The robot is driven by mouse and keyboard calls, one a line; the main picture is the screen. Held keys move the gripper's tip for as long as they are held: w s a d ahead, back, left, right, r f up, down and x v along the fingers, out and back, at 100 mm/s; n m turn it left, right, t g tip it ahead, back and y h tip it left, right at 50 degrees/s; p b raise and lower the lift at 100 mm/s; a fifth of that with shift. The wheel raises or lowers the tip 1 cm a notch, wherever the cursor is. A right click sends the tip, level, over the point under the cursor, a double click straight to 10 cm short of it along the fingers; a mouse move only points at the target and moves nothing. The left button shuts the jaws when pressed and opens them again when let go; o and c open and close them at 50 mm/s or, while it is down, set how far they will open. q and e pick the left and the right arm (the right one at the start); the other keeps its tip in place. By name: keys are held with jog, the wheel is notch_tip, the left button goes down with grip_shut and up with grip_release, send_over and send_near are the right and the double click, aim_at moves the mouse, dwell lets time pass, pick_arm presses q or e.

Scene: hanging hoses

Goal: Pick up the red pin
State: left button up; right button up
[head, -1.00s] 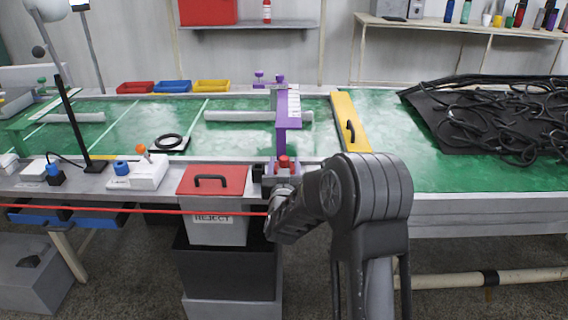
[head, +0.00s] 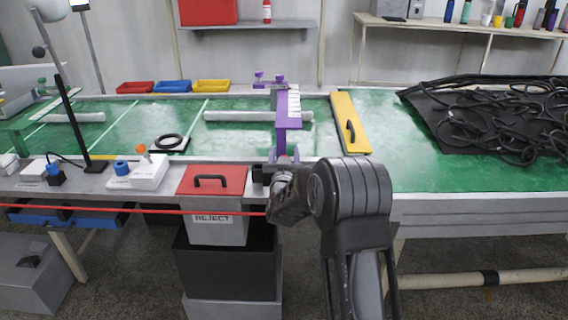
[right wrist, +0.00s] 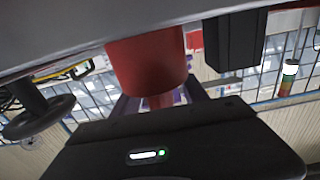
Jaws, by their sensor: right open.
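The red pin (right wrist: 147,62) shows large and close in the right wrist view, where the picture looks upside down. It is a thick red cylinder with a narrower red part beyond it. In the head view the pin is almost wholly hidden behind my right arm. My right gripper (head: 284,160) is at the front edge of the bench, right of the red-lidded reject bin, and mostly hidden by its own wrist. It is open at the pin; I cannot tell whether it touches it. My left gripper is not in view.
The purple frame (head: 288,125) rises just behind my right gripper. The reject bin (head: 213,181) is to the left, with a red bar crossing in front. A yellow handled bar (head: 347,112) lies right; tangled black hoses (head: 500,110) lie farther right.

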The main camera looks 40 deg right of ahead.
jog(key=shift+c, duration=0.4)
grip_shut()
dwell(0.4)
